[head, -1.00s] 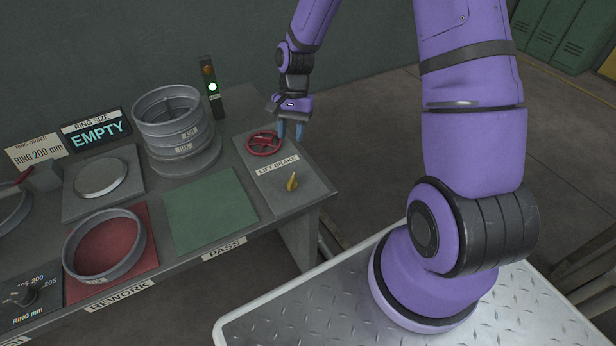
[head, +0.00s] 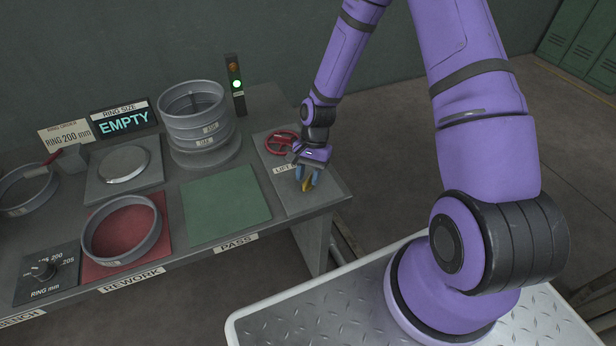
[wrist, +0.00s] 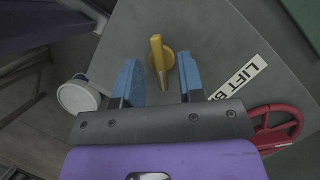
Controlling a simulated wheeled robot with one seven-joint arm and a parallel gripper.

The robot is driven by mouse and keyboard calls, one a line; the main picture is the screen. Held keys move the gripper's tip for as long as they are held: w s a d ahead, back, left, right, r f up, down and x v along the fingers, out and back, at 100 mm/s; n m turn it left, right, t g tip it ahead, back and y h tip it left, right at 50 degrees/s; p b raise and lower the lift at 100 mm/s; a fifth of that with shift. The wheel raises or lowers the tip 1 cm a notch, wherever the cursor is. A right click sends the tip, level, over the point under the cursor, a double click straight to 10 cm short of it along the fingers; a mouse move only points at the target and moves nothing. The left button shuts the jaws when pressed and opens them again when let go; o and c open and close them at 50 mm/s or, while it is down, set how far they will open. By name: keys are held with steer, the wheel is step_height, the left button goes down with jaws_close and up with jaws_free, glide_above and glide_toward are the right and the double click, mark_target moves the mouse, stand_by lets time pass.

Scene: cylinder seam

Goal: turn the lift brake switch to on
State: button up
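The lift brake switch is a small yellow lever on a round yellow base, and it shows in the wrist view (wrist: 158,58) and in the head view (head: 307,185). My gripper (head: 308,178) is above the grey lift brake panel (head: 325,190). Its blue fingers (wrist: 159,82) are apart in the wrist view, one to each side of the lever, with gaps to both. Whether the fingertips are down at the lever's height I cannot tell. The LIFT BRAKE label (wrist: 240,78) is partly hidden by my gripper in both views.
A red handwheel (head: 280,142) is on the same panel, close behind my gripper. A green PASS mat (head: 226,205) lies left of the panel. A stack of grey rings (head: 192,115) and a signal lamp with green lit (head: 237,85) stand farther back.

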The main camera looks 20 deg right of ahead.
steer(key=shift+s+a+f, duration=0.1)
steer(key=shift+f, duration=0.3)
jaws_close()
steer(key=shift+s, duration=0.1)
